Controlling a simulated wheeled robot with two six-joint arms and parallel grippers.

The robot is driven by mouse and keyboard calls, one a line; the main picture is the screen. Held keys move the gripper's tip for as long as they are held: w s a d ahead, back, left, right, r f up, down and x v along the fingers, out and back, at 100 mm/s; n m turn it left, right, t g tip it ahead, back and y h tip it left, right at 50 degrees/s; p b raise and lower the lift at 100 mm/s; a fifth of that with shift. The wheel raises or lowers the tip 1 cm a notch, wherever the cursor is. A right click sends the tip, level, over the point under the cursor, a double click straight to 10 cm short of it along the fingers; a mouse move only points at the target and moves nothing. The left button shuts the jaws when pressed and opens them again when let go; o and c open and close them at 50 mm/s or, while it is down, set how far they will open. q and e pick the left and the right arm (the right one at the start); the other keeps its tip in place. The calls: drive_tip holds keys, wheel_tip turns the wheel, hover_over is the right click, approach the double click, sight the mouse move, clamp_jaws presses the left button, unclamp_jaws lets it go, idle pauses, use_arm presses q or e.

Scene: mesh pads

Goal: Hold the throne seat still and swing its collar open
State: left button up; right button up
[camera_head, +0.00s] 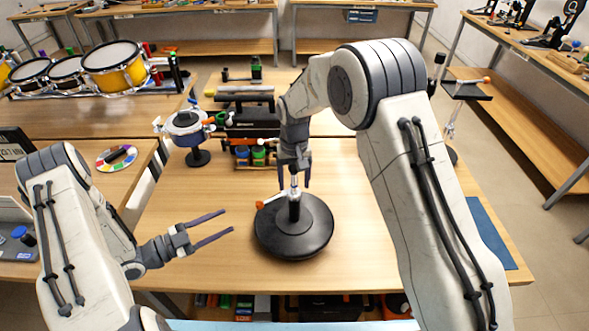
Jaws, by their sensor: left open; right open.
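The throne seat (296,241) is a black round disc lying on the wooden table, with a short post standing up from its middle. The collar (294,199) sits around the post, and an orange-tipped lever (263,203) sticks out from it to the left. My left gripper (228,221) is open and empty just left of the seat, its fingers pointing towards it. My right gripper (294,181) is open above the collar, fingers down, one on either side of the post's silver top. I cannot tell whether they touch it.
A blue drum-like piece on a stand (187,130) and a small rack with green and blue pots (250,154) stand behind the seat. A blue mat (490,233) lies at the right edge. The table left and front of the seat is clear.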

drive_tip(key=shift+f, duration=0.6)
clamp_jaws()
drive_tip(key=shift+r, duration=0.1)
idle(0.9)
idle(0.3)
drive_tip(key=shift+f, duration=0.2)
idle(1.8)
